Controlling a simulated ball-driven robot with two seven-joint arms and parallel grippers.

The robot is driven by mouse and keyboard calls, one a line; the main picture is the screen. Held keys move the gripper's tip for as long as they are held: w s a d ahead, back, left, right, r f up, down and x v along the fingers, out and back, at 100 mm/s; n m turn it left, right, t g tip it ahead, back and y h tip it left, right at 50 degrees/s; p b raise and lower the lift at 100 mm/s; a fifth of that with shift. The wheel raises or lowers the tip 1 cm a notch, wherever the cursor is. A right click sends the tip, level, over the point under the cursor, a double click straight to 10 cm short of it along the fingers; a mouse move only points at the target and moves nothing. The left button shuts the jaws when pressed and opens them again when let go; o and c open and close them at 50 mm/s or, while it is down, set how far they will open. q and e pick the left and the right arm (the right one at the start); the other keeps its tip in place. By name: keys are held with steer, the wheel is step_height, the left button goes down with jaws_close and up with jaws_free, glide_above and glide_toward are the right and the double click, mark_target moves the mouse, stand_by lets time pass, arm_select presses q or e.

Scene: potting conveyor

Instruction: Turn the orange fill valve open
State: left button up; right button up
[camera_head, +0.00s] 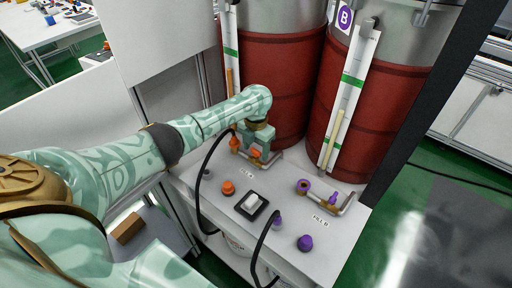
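My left arm reaches in from the left, and my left gripper (259,146) points down at the pipework on the far left part of the white panel. Orange parts of the fill valve (256,154) show right at the fingertips. Another orange fitting (235,145) sits just left of the gripper. The hand covers much of the valve, so I cannot tell whether the fingers are closed on it or only around it. The handle's angle is also unclear. My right gripper is not in view.
The white panel (308,222) also carries an orange knob (228,188), a white rocker switch (252,204), a purple knob (305,242) and a purple valve (333,199). Black hoses (203,170) arch over its front. Two red drums (376,105) with level gauges stand close behind.

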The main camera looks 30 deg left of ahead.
mark_target(256, 150)
arm_select(q)
steer(key=shift+r, duration=0.15)
step_height(256, 150, up, 16)
steer(key=p, duration=0.6)
steer(key=shift+p, duration=0.3)
